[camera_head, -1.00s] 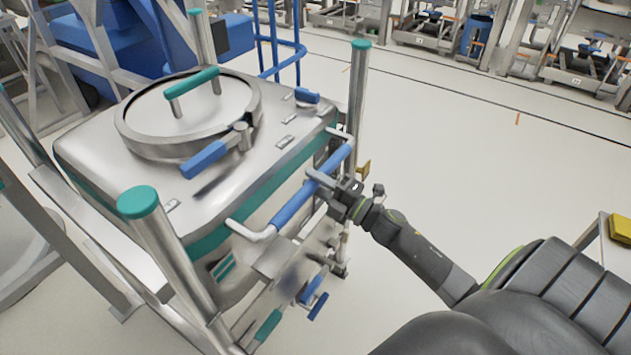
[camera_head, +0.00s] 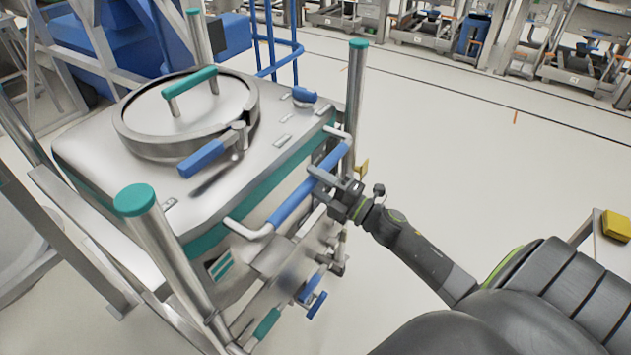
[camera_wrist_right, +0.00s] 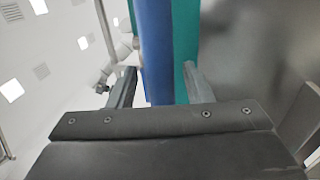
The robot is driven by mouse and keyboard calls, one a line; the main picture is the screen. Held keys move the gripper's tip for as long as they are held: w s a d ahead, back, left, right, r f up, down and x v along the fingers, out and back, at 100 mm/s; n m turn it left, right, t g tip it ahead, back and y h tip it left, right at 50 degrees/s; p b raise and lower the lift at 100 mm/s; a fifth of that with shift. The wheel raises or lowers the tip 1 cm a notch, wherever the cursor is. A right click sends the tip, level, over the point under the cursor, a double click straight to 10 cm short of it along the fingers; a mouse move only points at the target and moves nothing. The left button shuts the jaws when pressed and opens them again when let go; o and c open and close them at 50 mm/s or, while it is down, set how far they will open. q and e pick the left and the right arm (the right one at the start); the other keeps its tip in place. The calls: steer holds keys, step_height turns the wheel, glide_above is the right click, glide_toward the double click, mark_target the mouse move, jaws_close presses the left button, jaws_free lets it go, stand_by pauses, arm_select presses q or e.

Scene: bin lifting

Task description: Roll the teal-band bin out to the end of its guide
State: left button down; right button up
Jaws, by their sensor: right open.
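The teal-band bin (camera_head: 95,150) is a steel box with a round lid and a teal stripe, standing between steel posts with teal caps. A blue push handle (camera_head: 295,198) runs along its near right side. My right gripper (camera_head: 320,178) is at the far part of this handle with its jaws open. In the right wrist view, the blue handle (camera_wrist_right: 157,50) passes between the two open fingers (camera_wrist_right: 160,85), with the teal band (camera_wrist_right: 186,45) behind it. Whether a finger touches the handle, I cannot tell. My left gripper is not in view.
Blue-handled valves (camera_head: 312,298) hang low on the bin's near side. A blue tubular frame (camera_head: 278,45) stands behind it. A yellow object (camera_head: 616,225) sits on a stand at the right edge. The pale floor (camera_head: 450,150) to the right is clear.

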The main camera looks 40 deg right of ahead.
steer(key=b+v, duration=0.2)
steer(key=v, duration=1.5)
steer(key=shift+s, duration=0.15)
steer(key=shift+d, duration=0.15)
